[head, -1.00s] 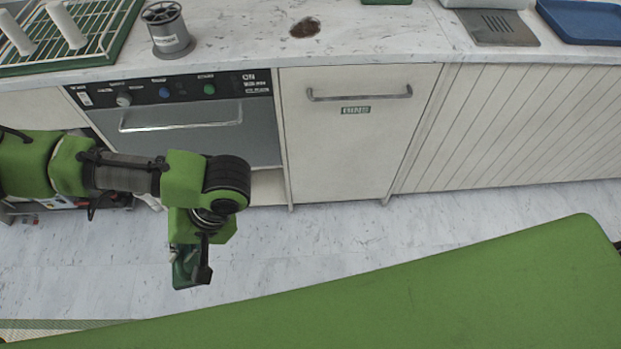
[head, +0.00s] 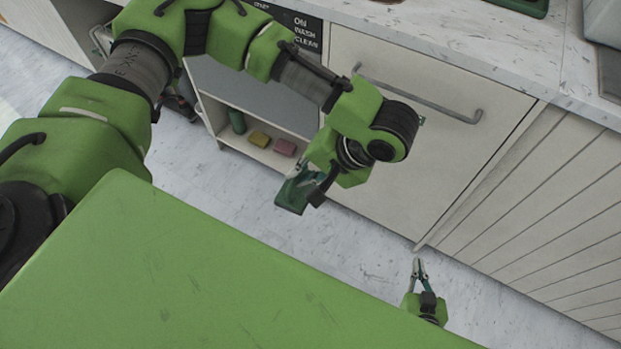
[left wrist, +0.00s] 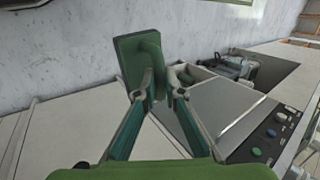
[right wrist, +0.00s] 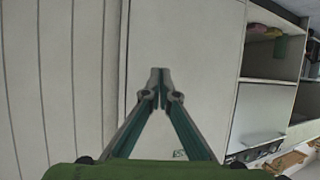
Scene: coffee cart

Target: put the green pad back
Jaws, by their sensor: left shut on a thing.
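The green pad (head: 292,196) is a dark green, flat block with a raised grip on one side. My left gripper (head: 312,186) is shut on it and holds it in the air over the floor, in front of the cabinets. In the left wrist view the pad (left wrist: 132,62) stands up beyond the fingers, and the left gripper (left wrist: 160,78) closes around its raised grip. My right gripper (head: 419,264) is low at the bottom right of the head view, shut and empty. In the right wrist view the right gripper (right wrist: 160,78) points at a pale cabinet front.
A low open shelf (head: 262,155) under the appliance holds a dark green cylinder (head: 237,121), a yellow block (head: 259,139) and a pink block (head: 285,147). A cabinet door with a bar handle (head: 425,95) is right of it. The marble counter (head: 440,40) runs above. Pale floor lies in front.

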